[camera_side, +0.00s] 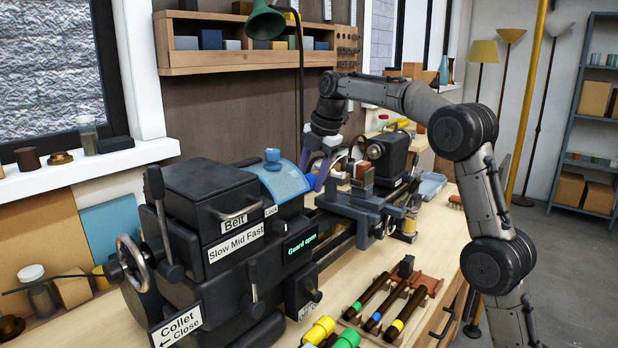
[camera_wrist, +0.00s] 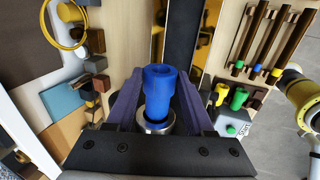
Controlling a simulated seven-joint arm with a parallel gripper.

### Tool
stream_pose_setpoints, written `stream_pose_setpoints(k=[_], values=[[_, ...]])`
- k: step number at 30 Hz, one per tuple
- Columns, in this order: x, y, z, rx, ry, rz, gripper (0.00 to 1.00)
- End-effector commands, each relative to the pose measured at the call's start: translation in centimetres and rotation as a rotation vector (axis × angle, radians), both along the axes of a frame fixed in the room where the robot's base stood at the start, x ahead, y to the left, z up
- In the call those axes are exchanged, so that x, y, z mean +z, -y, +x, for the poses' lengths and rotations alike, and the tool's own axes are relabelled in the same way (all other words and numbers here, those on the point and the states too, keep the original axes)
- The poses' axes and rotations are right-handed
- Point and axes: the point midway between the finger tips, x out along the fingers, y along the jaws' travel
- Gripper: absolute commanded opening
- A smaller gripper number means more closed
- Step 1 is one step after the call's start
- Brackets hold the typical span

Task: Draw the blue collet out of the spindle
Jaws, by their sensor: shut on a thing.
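The blue collet (camera_wrist: 158,88) stands between the two purple fingers of my gripper (camera_wrist: 160,104) in the wrist view. My gripper is shut on it. A silver ring (camera_wrist: 155,128) shows around the collet's lower end in that picture; I cannot tell whether it is part of the spindle. In the side view my gripper (camera_side: 319,166) reaches down beside the raised blue guard (camera_side: 283,181), at the right end of the dark headstock (camera_side: 212,198). The spindle mouth is hidden there, so I cannot tell how far in the collet sits.
The lathe's display reads "Guard open" (camera_side: 301,249). A carriage (camera_side: 357,203) stands close right of my gripper. A rack with dark, colour-banded rods (camera_side: 393,302) lies on the bench in front. Yellow and green pieces (camera_side: 320,329) lie near it. A green lamp (camera_side: 264,22) hangs above.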

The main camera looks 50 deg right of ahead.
Motion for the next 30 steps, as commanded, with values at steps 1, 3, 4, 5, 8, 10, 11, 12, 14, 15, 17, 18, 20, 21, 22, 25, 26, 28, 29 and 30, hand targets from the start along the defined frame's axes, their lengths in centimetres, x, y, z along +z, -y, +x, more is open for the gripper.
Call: stream_pose_setpoints(k=[1, 3, 4, 5, 8, 10, 11, 12, 14, 15, 17, 18, 20, 21, 22, 25, 26, 28, 29, 30], values=[[0.0, 0.2, 0.0, -0.001, 0.000, 0.000, 0.00], [0.0, 0.3, 0.0, -0.001, 0.000, 0.000, 0.00], [0.0, 0.3, 0.0, -0.001, 0.000, 0.000, 0.00], [0.0, 0.3, 0.0, -0.001, 0.000, 0.000, 0.00], [0.0, 0.3, 0.0, 0.000, 0.000, 0.000, 0.00], [0.0, 0.3, 0.0, 0.000, 0.000, 0.000, 0.00], [0.0, 0.3, 0.0, 0.000, 0.001, 0.000, 0.00], [0.1, 0.3, 0.0, 0.000, 0.001, 0.000, 0.00], [0.2, 0.2, 0.0, 0.000, 0.001, 0.000, 0.00], [0.4, 0.3, 0.0, 0.000, 0.001, 0.000, 0.00], [0.8, 0.3, 0.1, 0.000, 0.003, -0.001, 0.00], [1.0, 0.3, 0.1, 0.000, 0.003, -0.001, 0.00], [1.3, 0.3, 0.0, 0.000, 0.002, 0.000, 0.00], [1.5, 0.3, 0.1, 0.000, 0.003, -0.001, 0.00], [1.7, 0.3, 0.1, 0.000, 0.003, -0.001, 0.00], [2.2, 0.3, 0.0, 0.000, 0.003, -0.001, 0.00], [2.4, 0.3, 0.1, 0.000, 0.003, -0.001, 0.00], [2.7, 0.2, 0.0, -0.001, 0.002, 0.000, 0.00], [2.9, 0.3, 0.1, -0.001, 0.002, 0.000, 0.00], [3.1, 0.3, 0.1, -0.001, 0.003, 0.000, 0.00]])
